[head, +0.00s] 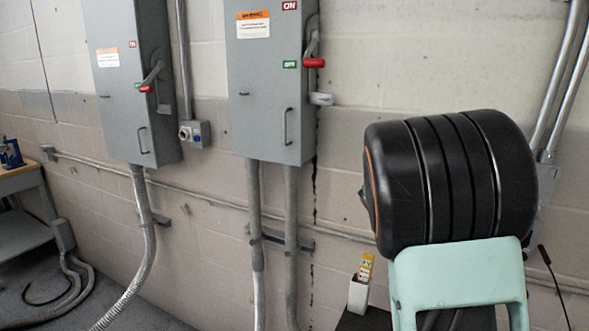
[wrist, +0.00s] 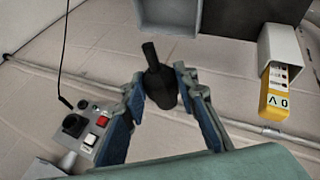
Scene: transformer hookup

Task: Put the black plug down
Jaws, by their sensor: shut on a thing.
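The black plug (wrist: 161,84) is between the two blue-padded fingers of my gripper (wrist: 160,88) in the wrist view. The gripper is shut on its wider part, and a narrower stem points up in the picture. Bare wall or surface shows behind it, and I cannot tell whether the plug touches anything. In the head view my own arm hides the gripper and the plug.
A control box (wrist: 91,132) with red and white buttons and a dark round fitting is left of the fingers. A yellow meter (wrist: 277,100) sits in a white holder (wrist: 280,45) at right. Grey switch cabinets (head: 268,85) hang on the wall.

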